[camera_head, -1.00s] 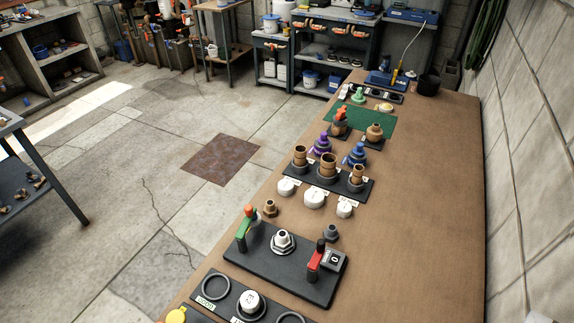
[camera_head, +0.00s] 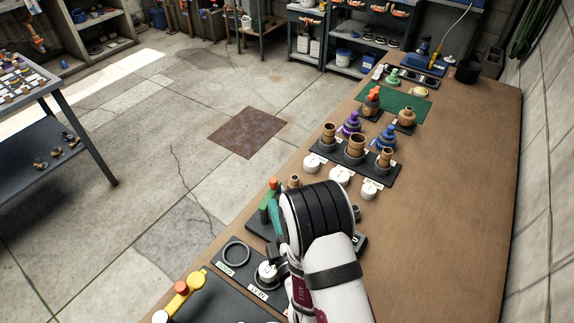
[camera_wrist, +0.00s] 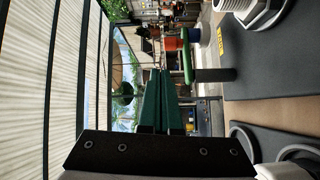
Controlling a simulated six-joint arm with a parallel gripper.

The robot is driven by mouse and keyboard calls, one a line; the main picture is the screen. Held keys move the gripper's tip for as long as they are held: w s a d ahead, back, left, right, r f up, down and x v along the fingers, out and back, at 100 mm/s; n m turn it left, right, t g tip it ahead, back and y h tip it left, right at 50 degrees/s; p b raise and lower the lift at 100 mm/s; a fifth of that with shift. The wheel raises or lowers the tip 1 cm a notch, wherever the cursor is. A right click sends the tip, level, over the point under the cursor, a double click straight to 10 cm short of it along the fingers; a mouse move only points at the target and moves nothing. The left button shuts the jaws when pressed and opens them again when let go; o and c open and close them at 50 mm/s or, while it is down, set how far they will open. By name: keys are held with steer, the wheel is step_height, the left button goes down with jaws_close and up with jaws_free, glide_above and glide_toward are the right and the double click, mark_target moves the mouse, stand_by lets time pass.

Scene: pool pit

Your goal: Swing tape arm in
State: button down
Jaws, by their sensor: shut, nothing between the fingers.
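A green swing arm (camera_head: 264,208) with a reddish knob stands at the left end of a black plate on the workbench. In the wrist view, which is turned sideways, the green arm (camera_wrist: 187,58) sits on a dark round post. My gripper (camera_head: 275,212) has its teal fingers shut and empty, close beside the green arm; whether they touch is unclear. The fingers (camera_wrist: 164,78) also show in the wrist view, apart from the arm in the picture. A yellow arm (camera_head: 188,292) with an orange knob is at the lower left. No label marks which is the tape arm.
My forearm hides much of the black plate, including its red arm. White caps (camera_head: 340,176) and brass fittings on a black tray (camera_head: 380,172) stand farther up the bench. The right side of the brown benchtop (camera_head: 450,190) is clear.

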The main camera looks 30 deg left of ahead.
mark_target(267, 195)
steer(key=s, duration=0.1)
steer(key=s+f+n+g, duration=0.1)
steer(key=s+a+n+y, duration=0.1)
steer(key=shift+f, duration=0.35)
steer(key=x, duration=0.9)
steer(key=shift+s+a, duration=0.1)
steer(key=shift+a, duration=0.05)
steer(key=shift+w+d+g, duration=0.3)
steer(key=shift+w+d, duration=0.6)
steer(key=shift+w, duration=0.35)
steer(key=shift+w+d+f, duration=0.1)
steer(key=shift+w+d, duration=0.15)
steer(key=shift+d, duration=0.1)
